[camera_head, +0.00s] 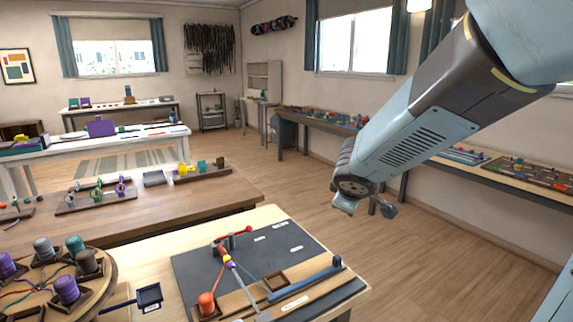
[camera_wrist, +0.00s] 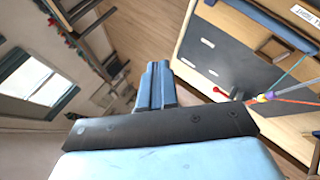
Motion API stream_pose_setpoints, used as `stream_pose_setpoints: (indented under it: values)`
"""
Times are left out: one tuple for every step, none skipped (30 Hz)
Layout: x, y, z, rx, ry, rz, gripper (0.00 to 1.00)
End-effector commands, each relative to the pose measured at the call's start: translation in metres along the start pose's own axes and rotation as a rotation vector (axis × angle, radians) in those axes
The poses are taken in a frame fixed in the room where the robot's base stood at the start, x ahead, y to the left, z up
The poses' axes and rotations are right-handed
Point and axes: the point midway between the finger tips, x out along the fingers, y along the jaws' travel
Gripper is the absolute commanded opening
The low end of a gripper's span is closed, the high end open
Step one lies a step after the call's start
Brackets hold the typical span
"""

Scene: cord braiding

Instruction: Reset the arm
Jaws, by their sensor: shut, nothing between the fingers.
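My arm (camera_head: 430,120) reaches in from the upper right in the head view. My gripper (camera_head: 365,208) hangs in the air to the right of the near table, over the floor, touching nothing. In the wrist view the gripper fingers (camera_wrist: 157,85) are together with nothing between them. The dark work board (camera_head: 195,265) lies on the near table, to the left of the gripper and below it. It also shows at the right of the wrist view (camera_wrist: 215,60).
The board carries a red lever (camera_head: 235,236), an orange spool (camera_head: 207,303) and a blue bar (camera_head: 305,278). A round braiding stand (camera_head: 95,300) with several bobbins is at lower left. A long bench (camera_head: 320,123) runs along the right wall. Open floor (camera_head: 440,255) lies below the gripper.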

Motion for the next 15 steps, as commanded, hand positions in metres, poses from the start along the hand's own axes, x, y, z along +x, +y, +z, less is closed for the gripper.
stream_pose_setpoints:
  values:
    - [-0.015, 0.010, 0.013, 0.066, -0.032, 0.027, 0.00]
    - [-0.022, 0.014, 0.021, 0.107, -0.053, 0.037, 0.00]
    - [-0.032, 0.019, 0.032, 0.163, -0.079, 0.048, 0.00]
    - [-0.040, 0.022, 0.040, 0.205, -0.098, 0.055, 0.00]
    - [-0.047, 0.024, 0.048, 0.247, -0.116, 0.060, 0.00]
    - [-0.058, 0.026, 0.058, 0.305, -0.137, 0.062, 0.00]
    - [-0.065, 0.027, 0.066, 0.347, -0.151, 0.061, 0.00]
    - [-0.073, 0.027, 0.073, 0.389, -0.164, 0.060, 0.00]
    - [-0.084, 0.026, 0.082, 0.448, -0.180, 0.054, 0.00]
    - [-0.091, 0.025, 0.089, 0.490, -0.190, 0.047, 0.00]
    - [-0.099, 0.024, 0.095, 0.532, -0.199, 0.038, 0.00]
    - [-0.109, 0.021, 0.103, 0.589, -0.209, 0.023, 0.00]
    - [-0.117, 0.018, 0.109, 0.631, -0.215, 0.010, 0.00]
    - [-0.124, 0.015, 0.114, 0.673, -0.219, -0.006, 0.00]
    - [-0.133, 0.010, 0.119, 0.725, -0.222, -0.030, 0.00]
